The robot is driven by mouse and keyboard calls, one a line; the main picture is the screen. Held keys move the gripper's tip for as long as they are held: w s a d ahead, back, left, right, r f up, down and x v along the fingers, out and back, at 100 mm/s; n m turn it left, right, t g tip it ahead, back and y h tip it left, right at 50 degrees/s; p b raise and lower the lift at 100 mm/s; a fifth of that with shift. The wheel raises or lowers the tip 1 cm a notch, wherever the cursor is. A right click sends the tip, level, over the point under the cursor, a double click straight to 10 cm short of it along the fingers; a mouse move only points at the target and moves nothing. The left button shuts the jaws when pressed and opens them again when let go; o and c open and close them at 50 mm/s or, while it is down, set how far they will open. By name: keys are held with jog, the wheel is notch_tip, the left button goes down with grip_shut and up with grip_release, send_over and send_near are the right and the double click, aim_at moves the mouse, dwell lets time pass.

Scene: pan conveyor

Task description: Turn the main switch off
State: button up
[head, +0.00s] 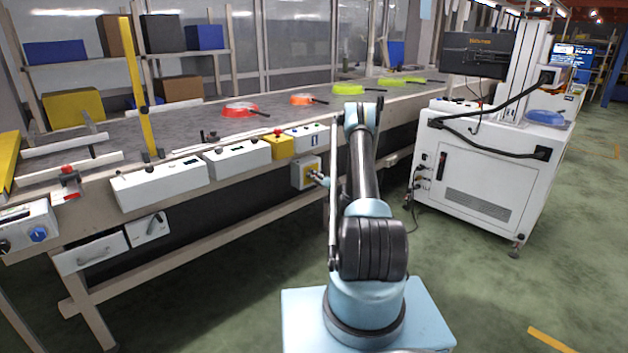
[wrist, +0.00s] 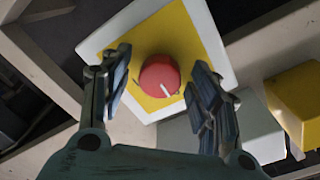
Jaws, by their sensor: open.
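The main switch is a round red knob (wrist: 160,76) with a white mark near its lower edge. It sits on a yellow plate in a white square box (wrist: 215,40). In the head view the box (head: 297,176) is mounted on the front of the conveyor, below its edge; the knob is hidden there. My gripper (wrist: 161,62) is open, with one finger on each side of the knob in the wrist view. No contact with the knob shows, and I cannot tell the remaining depth. In the head view my gripper (head: 319,179) is just right of the box, partly hidden by my arm.
A yellow box with a red button (head: 278,146) and white control boxes (head: 238,159) line the conveyor edge above the switch. Pans (head: 241,110) lie on the conveyor belt. A white cabinet (head: 480,175) stands to the right. Green floor is free between.

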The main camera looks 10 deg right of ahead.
jog(key=c, duration=1.1)
jog(key=shift+o, duration=0.2)
jog(key=shift+m, duration=0.6)
jog(key=o, duration=1.1)
jog(key=shift+c, duration=0.2)
jog(key=shift+r, duration=0.1)
notch_tip(320, 180, up, 8)
jog(key=shift+f, duration=0.1)
jog(key=shift+r, duration=0.95)
